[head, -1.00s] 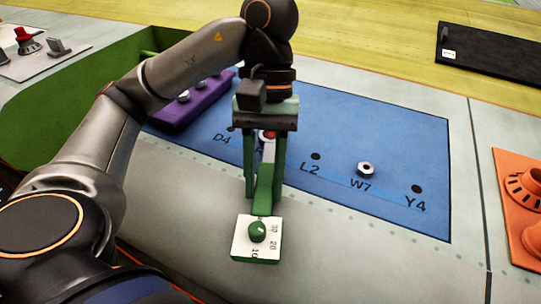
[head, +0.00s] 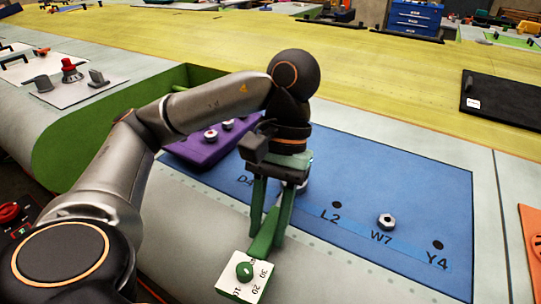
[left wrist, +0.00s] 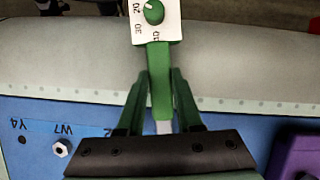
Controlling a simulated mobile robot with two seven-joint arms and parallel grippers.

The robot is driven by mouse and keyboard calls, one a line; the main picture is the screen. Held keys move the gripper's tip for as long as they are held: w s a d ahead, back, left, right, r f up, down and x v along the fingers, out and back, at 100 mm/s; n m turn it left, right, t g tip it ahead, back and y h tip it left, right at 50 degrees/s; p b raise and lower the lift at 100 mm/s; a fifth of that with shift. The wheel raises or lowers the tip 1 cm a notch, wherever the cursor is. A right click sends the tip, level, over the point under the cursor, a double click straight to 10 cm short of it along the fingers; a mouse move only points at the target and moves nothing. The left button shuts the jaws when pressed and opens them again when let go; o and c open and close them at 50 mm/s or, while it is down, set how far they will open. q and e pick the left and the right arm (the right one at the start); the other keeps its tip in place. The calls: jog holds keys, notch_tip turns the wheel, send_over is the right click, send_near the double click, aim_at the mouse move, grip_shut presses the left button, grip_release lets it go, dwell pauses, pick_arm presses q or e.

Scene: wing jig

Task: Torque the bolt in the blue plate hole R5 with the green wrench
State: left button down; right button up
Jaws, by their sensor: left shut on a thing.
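My left gripper (head: 268,236) is shut on the handle of the green wrench (head: 261,247), over the front edge of the blue plate (head: 400,190). The wrench's white dial block (head: 243,277) with a green knob sticks out toward the front. In the left wrist view the green handle (left wrist: 160,60) lies between the fingers (left wrist: 159,78), and a grey shaft shows below it. The plate carries hole labels D4, L2, W7 and Y4. My gripper hides the label between D4 and L2, and the wrench's far end. I cannot tell whether it sits on a bolt. My right gripper is not in view.
A silver hex bolt (head: 387,221) stands at W7. L2 (head: 337,204) and Y4 (head: 438,245) show dark open holes. A purple block (head: 200,150) with bolts lies behind my gripper at the plate's left end. A black mat (head: 505,100) lies at the back right.

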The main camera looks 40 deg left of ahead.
pick_arm(q)
jog(key=shift+s+a+r+m+p, duration=0.15)
jog(key=shift+a+r+m+p, duration=0.05)
jog(key=shift+a+m+p, duration=0.5)
jog(key=shift+s+a+m+y+p, duration=0.15)
jog(key=shift+a+m+y+p, duration=0.2)
jog(key=shift+m+y+p, duration=0.05)
jog(key=shift+a+f, duration=0.1)
jog(key=shift+f, duration=0.1)
jog(key=shift+s+a+r+m+g+y+p, duration=0.1)
jog(key=shift+a+r+m+g+y+p, duration=0.15)
jog(key=shift+a+m+p, duration=0.6)
jog(key=shift+a+f+m+p, duration=0.1)
jog(key=shift+a+m+p, duration=0.25)
jog(key=shift+p, duration=0.05)
jog(key=shift+f+y, duration=0.15)
jog(key=shift+y, duration=0.1)
jog(key=shift+a, duration=0.1)
